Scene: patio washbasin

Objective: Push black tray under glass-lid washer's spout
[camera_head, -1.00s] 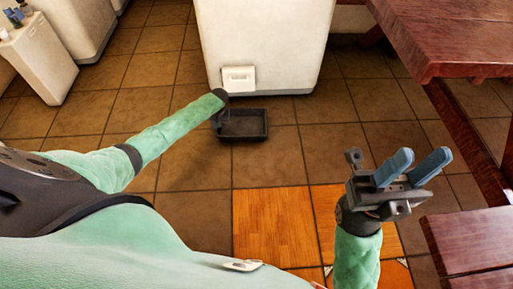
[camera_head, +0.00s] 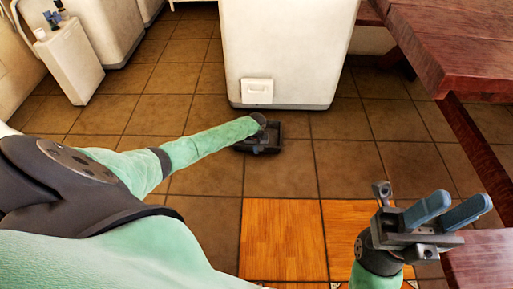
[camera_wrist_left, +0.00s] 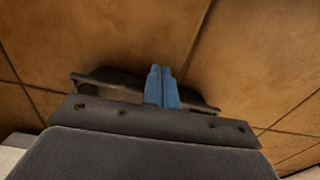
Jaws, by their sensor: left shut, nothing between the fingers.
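The black tray (camera_head: 276,131) lies on the tiled floor in front of a white washer (camera_head: 290,50), with a small gap between them. A small white box-like fitting (camera_head: 257,90) sits low on the washer's front, roughly in line with the tray. I cannot tell whether it is the spout; the washer's top is out of view. My left gripper (camera_head: 261,145) is over the tray and hides part of it. My right gripper (camera_head: 448,207) is open and empty, far from the tray.
A reddish wooden table (camera_head: 440,45) and bench (camera_head: 485,255) stand on the right. Another white unit (camera_head: 65,60) stands at the upper left. The tiled floor around the tray is clear, with orange wooden panels (camera_head: 285,240) nearer me.

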